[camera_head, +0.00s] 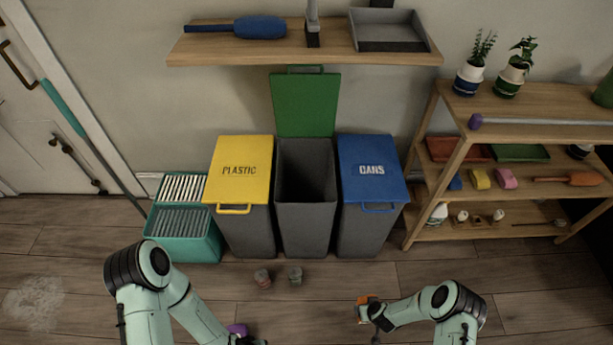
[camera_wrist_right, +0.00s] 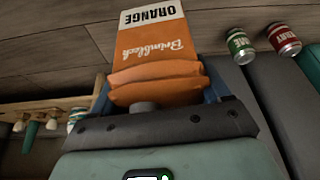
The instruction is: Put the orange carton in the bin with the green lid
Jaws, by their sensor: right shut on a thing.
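The orange carton (camera_wrist_right: 158,45) is crumpled near the jaws and has a white band reading ORANGE. My right gripper (camera_wrist_right: 158,92) is shut on it. In the head view a small orange part of the carton (camera_head: 362,301) shows at my right gripper (camera_head: 370,310), low over the floor, in front of and right of the bins. The bin with the green lid (camera_head: 305,225) is the middle grey one. Its green lid (camera_head: 305,105) stands raised against the wall and its mouth is open. My left gripper (camera_head: 246,340) is at the bottom edge, its jaws mostly hidden.
The yellow PLASTIC bin (camera_head: 240,170) and blue CANS bin (camera_head: 372,170) flank the middle bin, lids shut. Two cans (camera_head: 262,278) (camera_head: 295,275) are on the floor before it. A purple thing (camera_head: 236,329) lies by my left gripper. Shelving (camera_head: 465,150) stands right; a wall shelf (camera_head: 300,52) hangs above.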

